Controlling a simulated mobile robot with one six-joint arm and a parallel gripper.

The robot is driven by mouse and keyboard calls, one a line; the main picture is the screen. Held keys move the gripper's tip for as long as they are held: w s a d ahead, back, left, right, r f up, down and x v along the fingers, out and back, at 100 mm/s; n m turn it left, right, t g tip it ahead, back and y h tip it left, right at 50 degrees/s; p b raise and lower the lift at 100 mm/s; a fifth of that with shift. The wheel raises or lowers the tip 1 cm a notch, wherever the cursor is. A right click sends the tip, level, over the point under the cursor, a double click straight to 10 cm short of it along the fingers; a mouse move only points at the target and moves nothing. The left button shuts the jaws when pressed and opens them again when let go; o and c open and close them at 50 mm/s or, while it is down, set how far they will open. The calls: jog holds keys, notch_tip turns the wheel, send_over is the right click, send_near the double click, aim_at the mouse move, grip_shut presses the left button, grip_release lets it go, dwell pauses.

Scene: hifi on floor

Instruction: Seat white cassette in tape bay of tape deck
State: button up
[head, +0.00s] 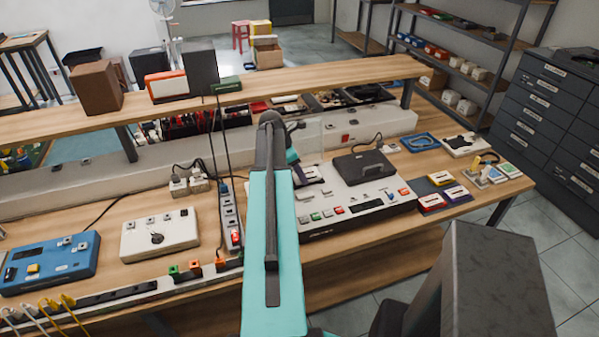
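The tape deck (345,210) is a pale unit on the workbench right of my arm, with a row of coloured buttons along its front. A dark raised part (363,165), which may be its bay lid, sits at its back. My gripper (301,175) is at the end of my teal arm, over the deck's left part, and seen small and from behind. A whitish piece (313,173) shows beside it; I cannot tell whether this is the white cassette or whether it is held. The fingertips and the inside of the bay are not clear.
Several small cassette-like items (432,202) lie right of the deck. A blue unit (50,262), a white unit (158,233) and a power strip (231,222) stand to the left. A raised shelf (330,82) runs behind. Bare bench shows at the right end.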

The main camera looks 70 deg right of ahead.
jog(key=shift+f, duration=0.35)
dwell(0.7)
jog(key=o, duration=1.1)
jog(key=b+v, duration=0.4)
jog(key=v, duration=1)
jog(key=shift+f, duration=0.1)
jog(key=shift+r+p, duration=2.9)
jog(key=shift+r, duration=0.1)
